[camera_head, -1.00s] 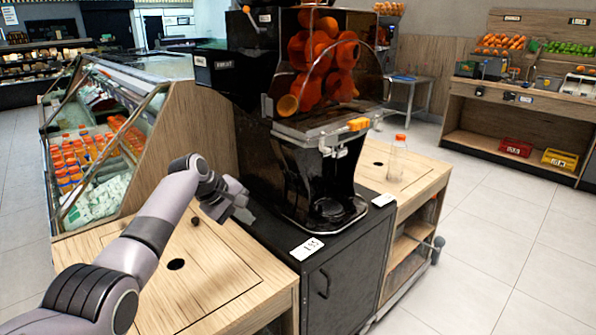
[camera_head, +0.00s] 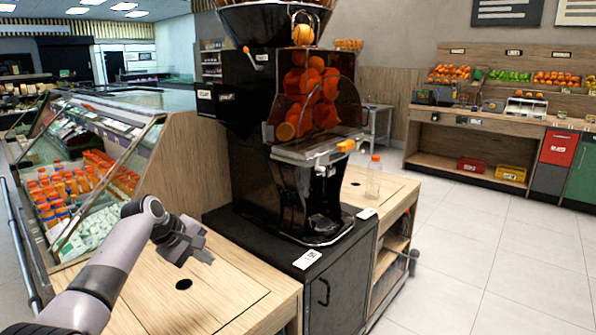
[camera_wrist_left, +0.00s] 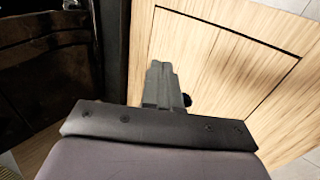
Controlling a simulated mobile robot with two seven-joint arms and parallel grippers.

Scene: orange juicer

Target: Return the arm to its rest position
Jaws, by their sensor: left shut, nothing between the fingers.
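My left arm comes in from the left in the head view. Its gripper (camera_head: 206,256) is shut and empty, above the wooden counter (camera_head: 235,292) left of the juicer. In the left wrist view the shut gripper (camera_wrist_left: 162,72) points over the same wooden surface (camera_wrist_left: 215,60), with a dark round hole partly hidden beside the fingers. The black orange juicer (camera_head: 250,130) stands on a dark cabinet (camera_head: 270,262), to the right of the gripper and apart from it. My right gripper is not in view.
A clear bottle with an orange cap (camera_head: 374,178) stands on the wooden counter right of the juicer. A refrigerated display case (camera_head: 95,130) with bottles is at the left. Produce shelves (camera_head: 480,125) stand at the back right. The tiled floor (camera_head: 470,250) at right is clear.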

